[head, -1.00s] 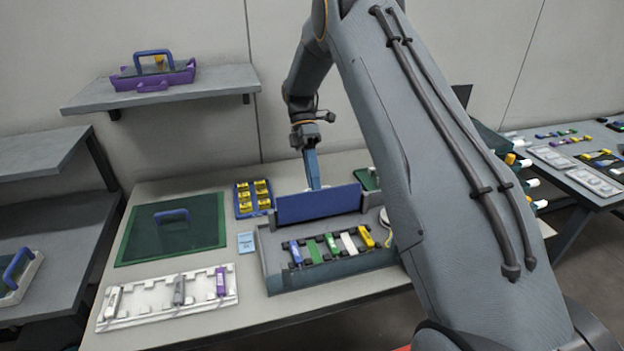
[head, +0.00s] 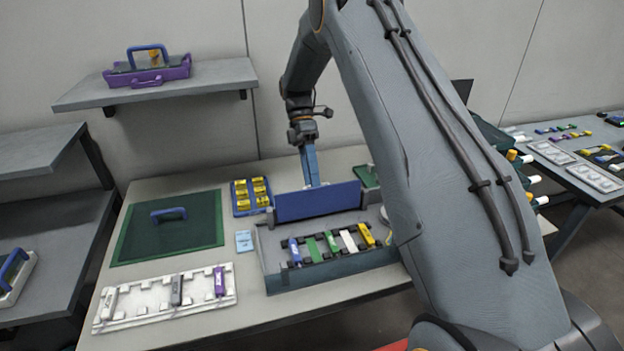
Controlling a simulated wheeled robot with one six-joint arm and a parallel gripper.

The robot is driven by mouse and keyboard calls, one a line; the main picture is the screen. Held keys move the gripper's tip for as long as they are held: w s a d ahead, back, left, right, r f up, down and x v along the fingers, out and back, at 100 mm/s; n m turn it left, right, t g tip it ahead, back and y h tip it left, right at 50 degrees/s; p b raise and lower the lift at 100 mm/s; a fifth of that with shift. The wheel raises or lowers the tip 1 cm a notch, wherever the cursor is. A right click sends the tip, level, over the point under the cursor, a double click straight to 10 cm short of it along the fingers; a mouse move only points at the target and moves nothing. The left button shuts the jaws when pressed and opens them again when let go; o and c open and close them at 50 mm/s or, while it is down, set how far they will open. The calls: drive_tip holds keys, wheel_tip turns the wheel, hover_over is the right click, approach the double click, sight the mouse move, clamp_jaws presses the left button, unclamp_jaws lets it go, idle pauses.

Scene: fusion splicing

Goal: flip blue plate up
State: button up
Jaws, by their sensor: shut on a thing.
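The blue plate (head: 318,202) stands about upright along the back edge of a grey tray (head: 335,277) on the table. My gripper (head: 315,184) is at the plate's top edge, near the middle, pointing down from behind. It is shut on the plate's edge; the fingertips are small and partly hidden by the plate. In the tray in front of the plate lie blue, green, white and yellow pieces (head: 330,243) on a dark rack.
A green mat with a blue handle (head: 135,238) lies on the left. A white rack (head: 135,318) is at the front left. A blue tray of yellow parts (head: 240,211) is close left of the plate. A purple box (head: 150,80) sits on the shelf.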

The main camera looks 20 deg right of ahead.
drive_tip(key=shift+w, duration=0.25)
drive_tip(key=b+v, duration=0.2)
drive_tip(key=v, duration=0.5)
drive_tip(key=shift+r, duration=0.35)
